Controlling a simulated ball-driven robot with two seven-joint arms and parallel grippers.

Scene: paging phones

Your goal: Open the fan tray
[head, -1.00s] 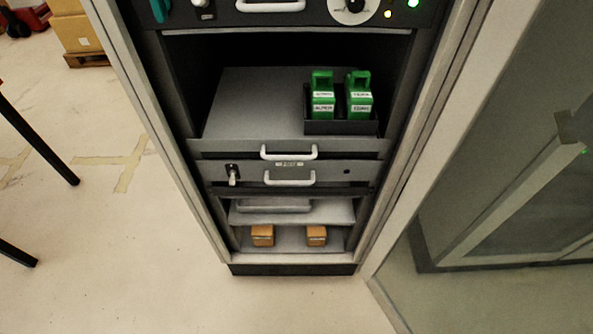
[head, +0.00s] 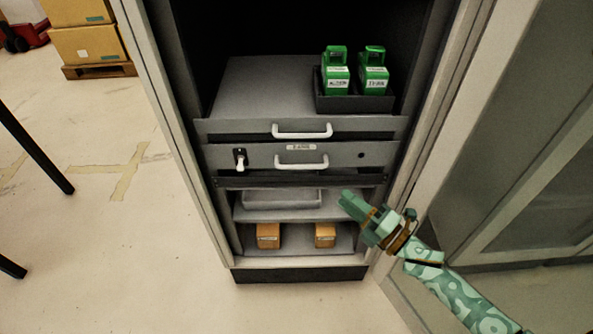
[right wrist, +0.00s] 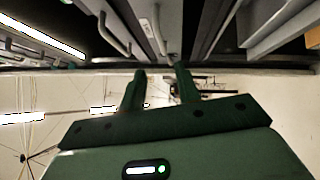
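A grey drawer front (head: 225,156) sits in the rack below a wider grey shelf. I take it to be the fan tray, though its small label (head: 301,147) is too small to read surely. It has a white bar handle (head: 301,163) and a white lever latch (head: 240,160) at its left, hanging down. The drawer looks shut. My right gripper (head: 344,197) is in front of the rack, below and right of that handle, touching nothing I can see. In the right wrist view its two fingers (right wrist: 160,80) stand apart with nothing between them. My left gripper is not in view.
The shelf above has its own white handle (head: 302,131) and carries a black tray (head: 350,103) with two green devices (head: 337,78). Below are a grey tray (head: 282,199) and two small orange-brown boxes (head: 268,236). An open glass door (head: 530,150) stands at the right.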

